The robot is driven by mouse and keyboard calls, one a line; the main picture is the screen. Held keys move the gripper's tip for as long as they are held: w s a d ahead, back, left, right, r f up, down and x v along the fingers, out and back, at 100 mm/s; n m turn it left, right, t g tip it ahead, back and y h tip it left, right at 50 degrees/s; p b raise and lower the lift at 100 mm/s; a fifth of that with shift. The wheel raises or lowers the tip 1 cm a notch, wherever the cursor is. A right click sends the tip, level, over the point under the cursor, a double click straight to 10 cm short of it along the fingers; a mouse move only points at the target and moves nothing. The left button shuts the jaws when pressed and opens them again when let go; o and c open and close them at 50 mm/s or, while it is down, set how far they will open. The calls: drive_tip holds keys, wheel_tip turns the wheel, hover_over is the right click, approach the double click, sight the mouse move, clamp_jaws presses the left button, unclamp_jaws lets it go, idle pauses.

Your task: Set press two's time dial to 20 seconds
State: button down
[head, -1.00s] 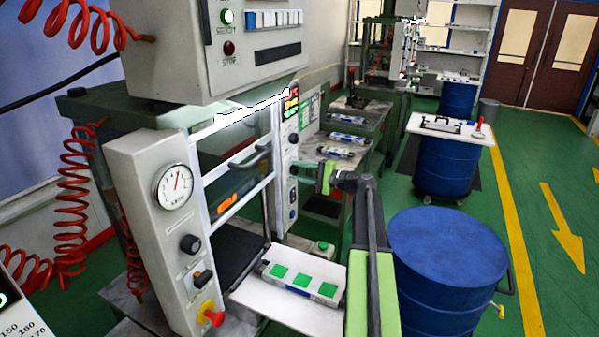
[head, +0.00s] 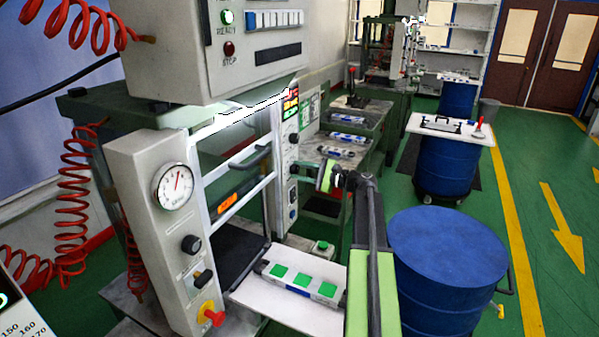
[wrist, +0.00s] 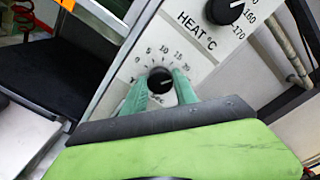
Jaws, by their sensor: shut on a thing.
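The time dial (wrist: 159,82) is a round black knob on a white panel in the wrist view, with a scale from 0 to 20 around its top and SEC lettering below. My gripper (wrist: 160,92) has its two green fingers on either side of the knob, shut on it. The knob's pale mark seems to point to the upper right; I cannot read its exact value. In the head view my gripper (head: 325,175) is at the narrow white control panel (head: 292,155) of the press and rolled so its green part stands upright. The dial is hard to make out there.
A black heat dial (wrist: 224,9) sits above the time dial on the panel. A white shelf (head: 262,300) with a mould (head: 300,283) showing green squares lies below my arm. A blue drum (head: 445,245) stands close to the right of my arm.

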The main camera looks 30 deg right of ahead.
drive_tip(key=c, duration=1)
unclamp_jaws()
drive_tip(key=shift+o, duration=0.2)
drive_tip(key=shift+s, duration=0.1)
drive_tip(key=v, duration=1.7)
drive_tip(key=shift+p, duration=0.35)
drive_tip(key=shift+s+d, duration=0.1)
